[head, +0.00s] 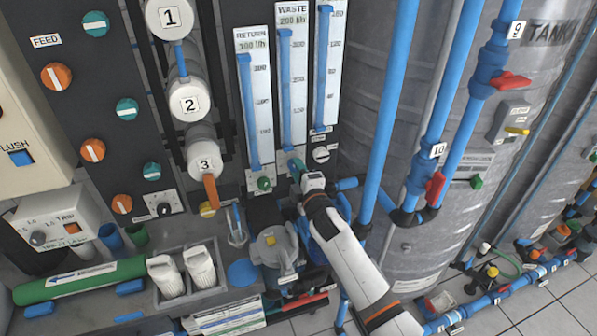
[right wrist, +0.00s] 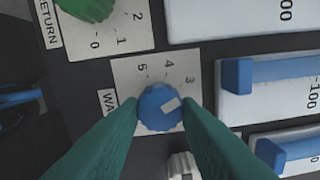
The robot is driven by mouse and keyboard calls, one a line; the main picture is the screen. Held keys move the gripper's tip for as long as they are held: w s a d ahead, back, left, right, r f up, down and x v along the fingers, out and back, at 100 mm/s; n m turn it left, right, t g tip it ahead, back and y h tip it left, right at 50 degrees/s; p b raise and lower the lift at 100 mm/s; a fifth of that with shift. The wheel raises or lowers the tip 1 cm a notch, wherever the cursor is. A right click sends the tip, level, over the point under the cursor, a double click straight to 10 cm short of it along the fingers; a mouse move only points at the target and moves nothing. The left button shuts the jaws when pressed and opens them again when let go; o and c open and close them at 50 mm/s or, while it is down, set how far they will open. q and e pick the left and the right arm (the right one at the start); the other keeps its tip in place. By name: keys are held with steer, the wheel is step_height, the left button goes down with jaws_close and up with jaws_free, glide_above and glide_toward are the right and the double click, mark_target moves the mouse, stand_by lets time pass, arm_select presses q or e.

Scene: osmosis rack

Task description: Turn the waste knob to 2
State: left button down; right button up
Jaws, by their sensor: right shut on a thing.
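The waste knob (right wrist: 158,110) is a round blue knob on a white plate in the right wrist view. The numbers 5, 4 and 3 show around its upper side; the lower part of the scale is hidden by my fingers. Its white mark sits right of centre and points to the right and slightly up, a little past the 3. My right gripper (right wrist: 162,112) has its two green fingers shut on the knob, one on each side. In the head view my right gripper (head: 296,165) is at the foot of the WASTE flow gauge (head: 292,85) and hides the knob.
The RETURN gauge (head: 255,100) stands left of it, with a green knob (head: 264,184) below. Thick blue pipes (head: 388,110) and a grey tank (head: 480,150) stand to the right.

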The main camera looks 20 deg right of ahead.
steer(key=m+p, duration=0.1)
steer(key=m, duration=0.8)
steer(key=shift+f, duration=0.15)
steer(key=shift+m, duration=0.4)
steer(key=o, duration=1)
steer(key=shift+c, duration=0.2)
steer(key=s+b, duration=0.2)
steer(key=s, duration=1)
steer(key=shift+d, duration=0.15)
